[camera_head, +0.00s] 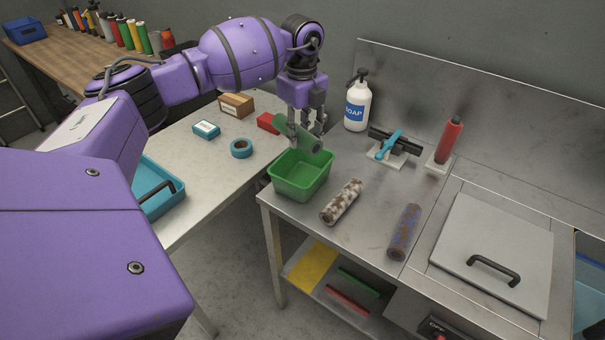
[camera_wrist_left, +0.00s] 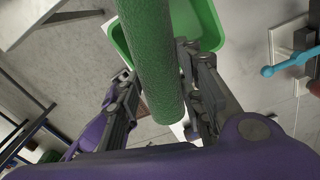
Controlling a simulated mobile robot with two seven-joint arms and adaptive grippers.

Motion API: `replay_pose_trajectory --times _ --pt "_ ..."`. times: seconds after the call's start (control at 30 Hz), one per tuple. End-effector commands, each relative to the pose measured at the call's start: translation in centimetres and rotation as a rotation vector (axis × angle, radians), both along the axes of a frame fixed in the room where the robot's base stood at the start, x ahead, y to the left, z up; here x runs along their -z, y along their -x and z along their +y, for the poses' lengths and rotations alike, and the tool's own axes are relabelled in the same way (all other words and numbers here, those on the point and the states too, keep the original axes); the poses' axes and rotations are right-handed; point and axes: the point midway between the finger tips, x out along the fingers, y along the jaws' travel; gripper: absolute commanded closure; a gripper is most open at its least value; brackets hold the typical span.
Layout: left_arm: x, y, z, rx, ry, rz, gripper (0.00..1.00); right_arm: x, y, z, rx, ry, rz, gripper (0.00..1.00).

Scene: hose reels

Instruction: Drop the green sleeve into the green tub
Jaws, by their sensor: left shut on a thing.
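My left gripper (camera_head: 306,130) is shut on the green sleeve (camera_head: 315,142), a textured green roller cover. In the left wrist view the sleeve (camera_wrist_left: 156,60) runs between the fingers of the left gripper (camera_wrist_left: 158,95). The tub's rim (camera_wrist_left: 121,44) shows behind the sleeve there. The tub stands at the left front corner of the steel counter, and the inside that I can see is empty. My right gripper is not in view.
A brown-and-white sleeve (camera_head: 342,201) and a purple-brown sleeve (camera_head: 404,232) lie right of the tub. A soap bottle (camera_head: 357,104), a blue-handled tool (camera_head: 390,146) and an upright red sleeve (camera_head: 448,140) stand behind. Blue tape (camera_head: 241,148) lies on the left table.

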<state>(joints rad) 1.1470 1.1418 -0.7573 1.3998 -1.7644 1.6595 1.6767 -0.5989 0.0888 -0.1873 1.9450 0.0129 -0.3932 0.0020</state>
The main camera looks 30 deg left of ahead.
Motion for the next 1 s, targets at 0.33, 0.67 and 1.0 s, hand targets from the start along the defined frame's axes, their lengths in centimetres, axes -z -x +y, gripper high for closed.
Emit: replay_pose_trajectory --times 0.33,0.67,1.0 --pt "4.4 0.1 0.0 0.003 -0.001 0.007 0.92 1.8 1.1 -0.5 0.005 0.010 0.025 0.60" --pt "4.5 0.0 0.0 0.003 -0.001 0.000 0.92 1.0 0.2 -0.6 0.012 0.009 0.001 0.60" --pt "4.5 0.0 0.0 0.003 -0.001 0.001 0.43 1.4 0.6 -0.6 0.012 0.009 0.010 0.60"
